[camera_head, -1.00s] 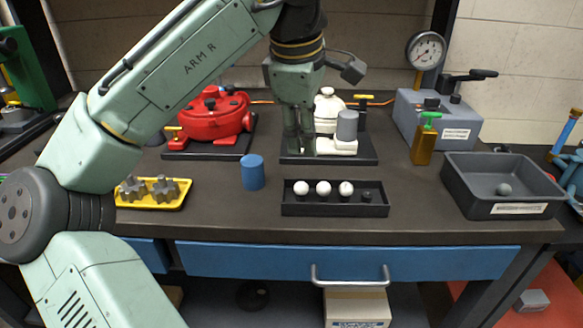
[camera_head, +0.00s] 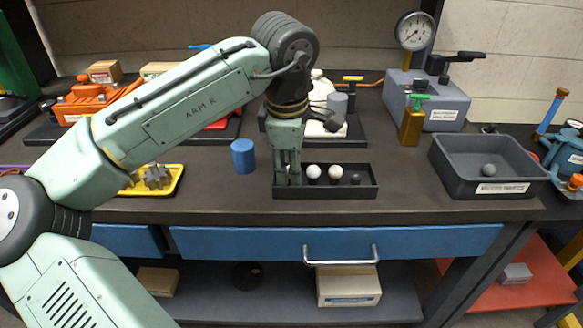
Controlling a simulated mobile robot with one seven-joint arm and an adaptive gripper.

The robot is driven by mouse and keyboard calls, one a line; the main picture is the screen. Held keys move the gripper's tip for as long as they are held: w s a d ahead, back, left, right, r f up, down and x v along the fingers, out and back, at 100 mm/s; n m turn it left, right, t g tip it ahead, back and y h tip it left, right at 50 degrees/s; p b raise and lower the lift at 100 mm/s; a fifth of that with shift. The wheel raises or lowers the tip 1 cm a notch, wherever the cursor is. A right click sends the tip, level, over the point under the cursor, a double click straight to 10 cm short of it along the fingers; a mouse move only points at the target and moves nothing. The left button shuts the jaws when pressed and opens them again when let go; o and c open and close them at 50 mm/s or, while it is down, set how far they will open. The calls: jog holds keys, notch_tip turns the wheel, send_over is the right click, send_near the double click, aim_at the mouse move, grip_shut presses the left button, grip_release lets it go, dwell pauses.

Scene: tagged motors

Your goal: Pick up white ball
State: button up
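A black tray (camera_head: 330,192) near the front edge of the bench holds a row of small balls. Two white balls (camera_head: 314,172) (camera_head: 335,171) show in its middle, with a small dark piece (camera_head: 356,179) to their right. My gripper (camera_head: 288,181) points straight down at the tray's left end, its fingertips low in the tray. The leftmost ball's place is hidden by the fingers. I cannot tell whether they are closed on a ball.
A blue cylinder (camera_head: 243,156) stands just left of the tray. A yellow tray (camera_head: 174,184) with grey gears lies farther left. A brass block (camera_head: 411,128) with a green handle stands behind.

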jog(key=shift+c, duration=0.3)
jog(key=c, duration=0.5)
jog(key=shift+o, duration=0.2)
